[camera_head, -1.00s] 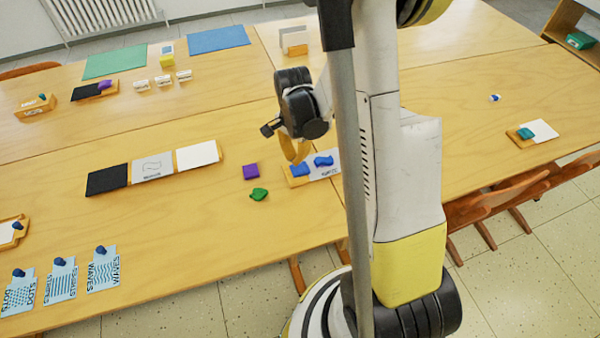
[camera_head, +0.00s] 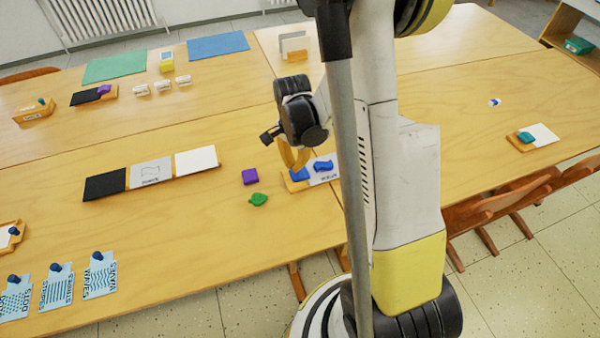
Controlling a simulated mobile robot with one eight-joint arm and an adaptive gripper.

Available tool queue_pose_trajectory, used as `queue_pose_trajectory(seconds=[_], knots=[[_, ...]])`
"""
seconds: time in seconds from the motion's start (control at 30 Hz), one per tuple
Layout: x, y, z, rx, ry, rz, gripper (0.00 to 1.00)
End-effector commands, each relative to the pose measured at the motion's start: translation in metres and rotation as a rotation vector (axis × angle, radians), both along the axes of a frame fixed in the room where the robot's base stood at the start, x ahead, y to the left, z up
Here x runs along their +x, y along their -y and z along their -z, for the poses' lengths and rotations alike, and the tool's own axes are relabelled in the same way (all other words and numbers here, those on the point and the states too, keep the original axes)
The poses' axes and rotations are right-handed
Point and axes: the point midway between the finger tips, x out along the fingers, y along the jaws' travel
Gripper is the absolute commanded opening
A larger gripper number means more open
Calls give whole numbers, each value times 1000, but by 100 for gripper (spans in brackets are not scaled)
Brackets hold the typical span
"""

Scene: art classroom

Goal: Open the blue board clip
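A small board (camera_head: 537,131) with white paper and a blue-teal clip-like piece (camera_head: 525,137) lies at the right of the table. My gripper (camera_head: 298,167) is far to its left, pointing down with yellow fingers over a pale labelled tray (camera_head: 325,178). Two blue pieces lie on that tray; the left one (camera_head: 299,175) is right under my fingertips, the right one (camera_head: 323,166) beside it. Whether the fingers touch the left piece, and whether they are open, I cannot tell. At the left edge another board (camera_head: 5,239) carries a dark blue piece (camera_head: 14,230).
A purple block (camera_head: 250,176) and a green piece (camera_head: 258,199) lie left of my gripper. A black, grey and white panel row (camera_head: 151,172) lies further left. Chairs (camera_head: 497,212) line the right edge. The right table is mostly clear.

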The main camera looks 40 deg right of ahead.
Motion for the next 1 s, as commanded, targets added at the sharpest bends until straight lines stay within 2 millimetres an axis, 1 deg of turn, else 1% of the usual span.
queue_pose_trajectory(seconds=[0.53,1.0], knots=[[0,0,0,0,0,0,0],[0,0,8,0,0,0,0]])
